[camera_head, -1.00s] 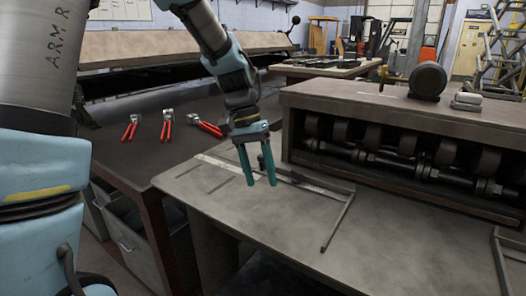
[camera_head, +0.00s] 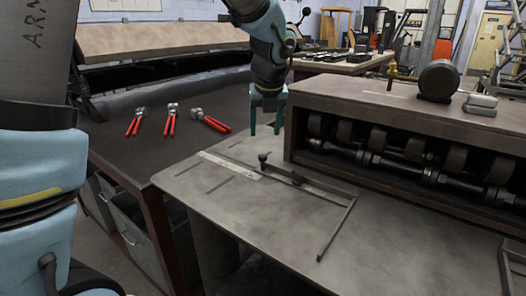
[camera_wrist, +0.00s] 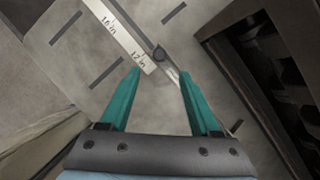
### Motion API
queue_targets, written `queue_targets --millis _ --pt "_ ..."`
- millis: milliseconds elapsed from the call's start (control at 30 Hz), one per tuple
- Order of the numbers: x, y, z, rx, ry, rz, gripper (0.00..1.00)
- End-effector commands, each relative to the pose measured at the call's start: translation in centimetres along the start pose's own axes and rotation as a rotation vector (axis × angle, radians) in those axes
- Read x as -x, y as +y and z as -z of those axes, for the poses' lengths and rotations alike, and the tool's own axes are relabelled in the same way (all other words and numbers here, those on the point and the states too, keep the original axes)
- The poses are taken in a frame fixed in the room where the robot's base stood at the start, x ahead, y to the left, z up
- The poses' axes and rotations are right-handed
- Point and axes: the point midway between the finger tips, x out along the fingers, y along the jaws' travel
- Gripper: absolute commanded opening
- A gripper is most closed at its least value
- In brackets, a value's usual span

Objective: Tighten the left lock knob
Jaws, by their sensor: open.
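A small dark lock knob (camera_head: 263,157) stands at the left end of the metal guide frame (camera_head: 337,228) on the grey machine table. In the wrist view the knob (camera_wrist: 159,53) shows just past my fingertips, roughly centred between them. My gripper (camera_head: 265,133) is open and empty, teal fingers pointing down, above the knob in the head view; the exact height gap cannot be told. The gripper (camera_wrist: 160,73) also shows in the wrist view.
A white scale strip (camera_head: 230,166) marked in inches lies beside the knob. The roller machine housing (camera_head: 400,108) rises close on the right. Several red-handled tools (camera_head: 170,120) lie on the dark bench at left. The table's front is clear.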

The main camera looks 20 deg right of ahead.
Motion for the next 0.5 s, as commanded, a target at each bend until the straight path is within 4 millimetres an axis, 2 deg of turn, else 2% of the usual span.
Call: queue_targets --millis 300,500 --pt "-5.7 0.0 0.2 0.003 0.006 -0.003 0.63" --pt "-8.6 0.0 0.1 0.005 0.005 -0.002 0.63"
